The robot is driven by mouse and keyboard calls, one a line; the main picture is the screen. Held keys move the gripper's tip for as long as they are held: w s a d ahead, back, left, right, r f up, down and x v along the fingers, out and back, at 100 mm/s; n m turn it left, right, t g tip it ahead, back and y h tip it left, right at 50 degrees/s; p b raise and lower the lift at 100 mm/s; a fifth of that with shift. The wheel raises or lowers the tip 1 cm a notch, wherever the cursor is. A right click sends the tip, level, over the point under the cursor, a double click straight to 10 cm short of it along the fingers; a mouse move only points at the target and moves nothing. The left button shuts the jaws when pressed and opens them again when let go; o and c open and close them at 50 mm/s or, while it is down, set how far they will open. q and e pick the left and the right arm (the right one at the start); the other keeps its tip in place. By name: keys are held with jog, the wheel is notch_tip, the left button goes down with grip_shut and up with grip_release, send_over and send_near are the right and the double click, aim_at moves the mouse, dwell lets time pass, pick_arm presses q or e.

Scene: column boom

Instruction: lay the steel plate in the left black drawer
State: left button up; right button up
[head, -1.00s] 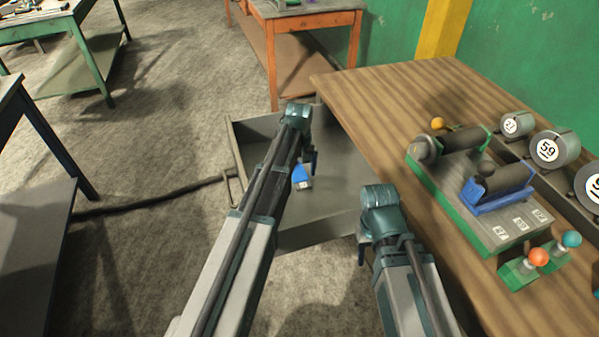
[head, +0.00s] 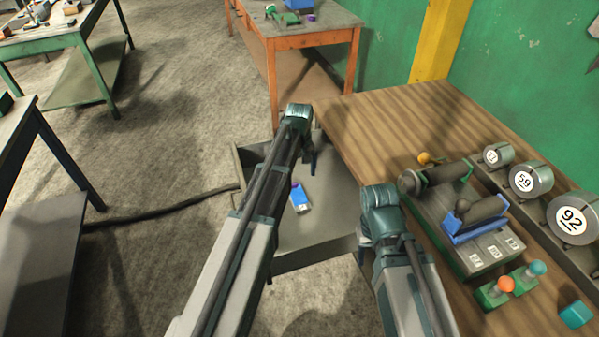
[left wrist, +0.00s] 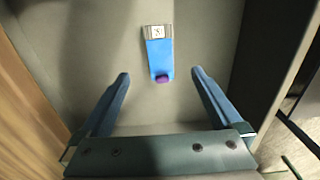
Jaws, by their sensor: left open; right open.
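A grey open drawer (head: 330,245) sticks out from the wooden bench, below my left gripper (head: 311,160). A blue piece (head: 299,195) with a labelled metal end and a purple tip lies flat on its floor. In the left wrist view the piece (left wrist: 160,55) lies ahead of the open, empty fingers of my left gripper (left wrist: 161,74), apart from them. My right gripper (head: 364,248) is partly hidden by its wrist, beside the bench edge. I cannot pick out a plain steel plate or a clearly black drawer.
The wooden bench (head: 350,125) carries a green-edged block (head: 480,250) with dark cylinders, numbered round weights (head: 524,180) and ball-topped pieces (head: 505,284). An orange table (head: 300,25) stands behind. A dark table (head: 40,230) is at left. A dark cable (head: 160,212) crosses the floor.

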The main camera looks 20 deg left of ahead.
pick_arm(q)
jog(key=s+d+m, duration=0.5)
jog(key=s+d, duration=0.1)
jog(key=s, duration=0.6)
jog(key=s+d+m+y, duration=0.1)
jog(key=s+d+m, duration=0.4)
jog(key=s, duration=0.7)
jog(key=shift+d+m, duration=0.3)
jog(key=shift+d, duration=0.9)
jog(key=shift+s, duration=0.1)
